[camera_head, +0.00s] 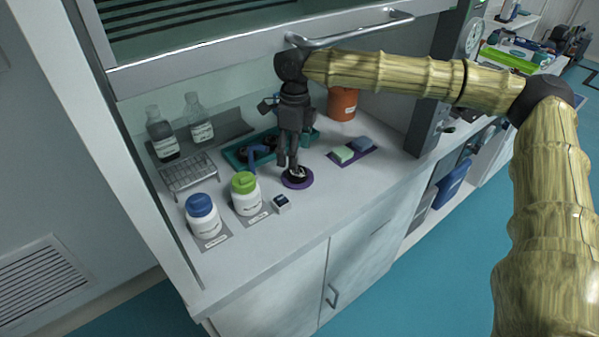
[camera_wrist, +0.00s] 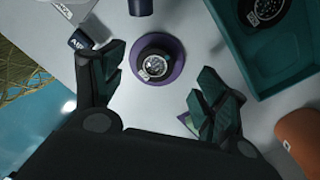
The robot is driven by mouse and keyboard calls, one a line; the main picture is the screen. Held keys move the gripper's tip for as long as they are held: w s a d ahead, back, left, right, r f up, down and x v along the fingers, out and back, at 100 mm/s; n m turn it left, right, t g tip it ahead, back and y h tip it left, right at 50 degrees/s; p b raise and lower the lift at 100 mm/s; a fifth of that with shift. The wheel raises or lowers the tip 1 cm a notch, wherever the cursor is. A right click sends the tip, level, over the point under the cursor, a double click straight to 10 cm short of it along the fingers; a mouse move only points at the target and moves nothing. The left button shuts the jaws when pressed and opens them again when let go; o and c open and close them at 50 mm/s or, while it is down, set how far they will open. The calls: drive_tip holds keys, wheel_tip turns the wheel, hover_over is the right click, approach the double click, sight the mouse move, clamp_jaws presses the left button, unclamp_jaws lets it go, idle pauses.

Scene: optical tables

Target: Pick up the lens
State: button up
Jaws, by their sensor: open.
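A black round lens (camera_head: 298,173) sits on a round purple mat (camera_head: 291,185) on the white worktop under the hood. In the wrist view the lens (camera_wrist: 154,66) lies on its purple mat (camera_wrist: 178,82), between and slightly beyond my two fingers. My gripper (camera_head: 288,162) points down just above the lens. In the wrist view my gripper (camera_wrist: 158,80) is open, with one finger on each side and nothing between them. Other black round pieces lie in a teal tray (camera_head: 233,160). The exact height of my fingertips above the lens is hard to tell.
A green-lidded jar (camera_head: 245,194), a blue-lidded jar (camera_head: 203,216) and a small dark-topped block (camera_head: 281,203) stand left of the lens. A wire rack (camera_head: 189,174) and two bottles are farther left. Two sponges (camera_head: 343,154) and an orange container (camera_head: 342,104) are right.

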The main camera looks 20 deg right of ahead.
sight(298, 171)
drive_tip(key=f, duration=0.2)
drive_tip(key=s+f, duration=0.1)
drive_tip(key=shift+d+f, duration=0.3)
drive_tip(key=shift+f, duration=0.75)
drive_tip(key=c, duration=1.2)
